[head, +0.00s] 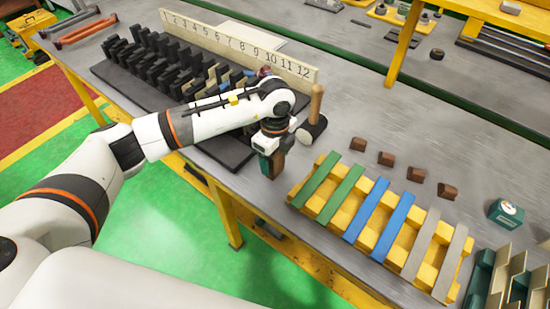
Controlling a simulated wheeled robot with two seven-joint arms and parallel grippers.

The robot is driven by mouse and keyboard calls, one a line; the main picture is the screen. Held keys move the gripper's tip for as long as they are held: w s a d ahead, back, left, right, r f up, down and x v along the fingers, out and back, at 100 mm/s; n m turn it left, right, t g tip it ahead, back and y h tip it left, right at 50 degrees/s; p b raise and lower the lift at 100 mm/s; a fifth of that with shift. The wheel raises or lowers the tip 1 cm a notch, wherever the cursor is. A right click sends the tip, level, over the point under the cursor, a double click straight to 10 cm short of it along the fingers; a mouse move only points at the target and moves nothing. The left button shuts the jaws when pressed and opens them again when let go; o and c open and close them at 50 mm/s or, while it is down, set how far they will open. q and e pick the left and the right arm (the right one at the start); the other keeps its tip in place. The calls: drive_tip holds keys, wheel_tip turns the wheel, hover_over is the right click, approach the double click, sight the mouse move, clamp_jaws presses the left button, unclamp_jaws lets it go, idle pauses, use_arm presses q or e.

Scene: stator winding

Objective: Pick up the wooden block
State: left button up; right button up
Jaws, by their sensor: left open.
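Several small dark brown wooden blocks sit in a slanting row on the grey table, behind the yellow rack: one nearest the mallet (358,144), then others (386,158), (416,174) and (447,191). My left gripper (271,172) points down near the table's front edge, to the left of the rack and of this row, apart from the blocks. It is open. A brownish patch shows at its fingers; I cannot tell whether this is a finger or something behind it. My right gripper is not in view.
A mallet (316,110) with a wooden handle stands just right of my wrist. The yellow rack (333,211) holds green, blue and grey strips. A black holder with a numbered board (235,45) lies behind my left arm. A small green box (506,214) stands at right.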

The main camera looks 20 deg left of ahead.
use_arm(q)
drive_tip(key=shift+f, duration=0.5)
drive_tip(key=shift+c, duration=0.2)
drive_tip(key=c, duration=1.3)
